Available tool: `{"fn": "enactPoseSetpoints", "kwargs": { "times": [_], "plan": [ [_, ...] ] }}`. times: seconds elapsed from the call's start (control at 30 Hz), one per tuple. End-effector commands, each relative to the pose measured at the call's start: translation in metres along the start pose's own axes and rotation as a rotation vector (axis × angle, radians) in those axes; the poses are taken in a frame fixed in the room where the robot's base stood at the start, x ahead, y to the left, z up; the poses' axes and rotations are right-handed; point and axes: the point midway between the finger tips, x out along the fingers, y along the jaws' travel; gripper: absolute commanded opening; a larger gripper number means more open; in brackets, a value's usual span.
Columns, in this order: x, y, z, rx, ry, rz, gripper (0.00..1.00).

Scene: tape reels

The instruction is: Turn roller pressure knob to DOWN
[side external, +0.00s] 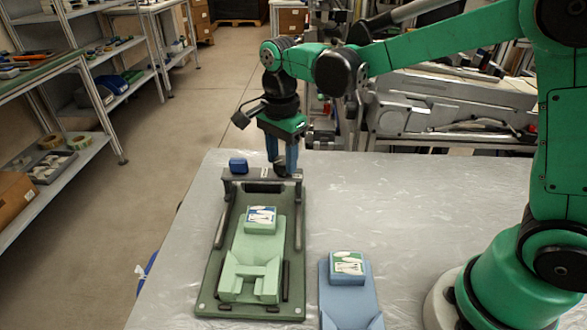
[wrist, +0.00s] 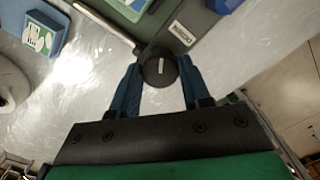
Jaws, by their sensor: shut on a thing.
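The black round knob (wrist: 158,68) with a white pointer line sits at the end of the dark crossbar (side external: 262,175) on the green device (side external: 210,290). In the wrist view its white line runs nearly straight up and down in the picture. My gripper (wrist: 160,80) is shut on this knob, with one blue finger on each side. In the side view my gripper (side external: 282,165) points down at the bar's right end, and the knob is mostly hidden by the fingers. A pale label (wrist: 183,33) lies beside the knob; its words are too small to read.
A blue knob (side external: 238,165) stands at the bar's left end. A light green reel holder (side external: 250,262) lies in the device. A blue holder with a green-and-white card (side external: 347,268) lies to its right. The plastic-covered table (side external: 430,210) is clear at the back right.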

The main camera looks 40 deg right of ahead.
Motion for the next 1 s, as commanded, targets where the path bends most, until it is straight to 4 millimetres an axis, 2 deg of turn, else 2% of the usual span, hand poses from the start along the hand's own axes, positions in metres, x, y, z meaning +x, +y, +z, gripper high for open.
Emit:
{"fn": "enactPoseSetpoints", "kwargs": {
  "times": [0.4, 1.0],
  "plan": [
    [-0.0001, -0.0005, -0.001, 0.217, 0.002, -0.002, 0.0],
    [-0.0001, -0.0002, -0.0012, 0.256, 0.003, -0.001, 0.0]
  ]
}}
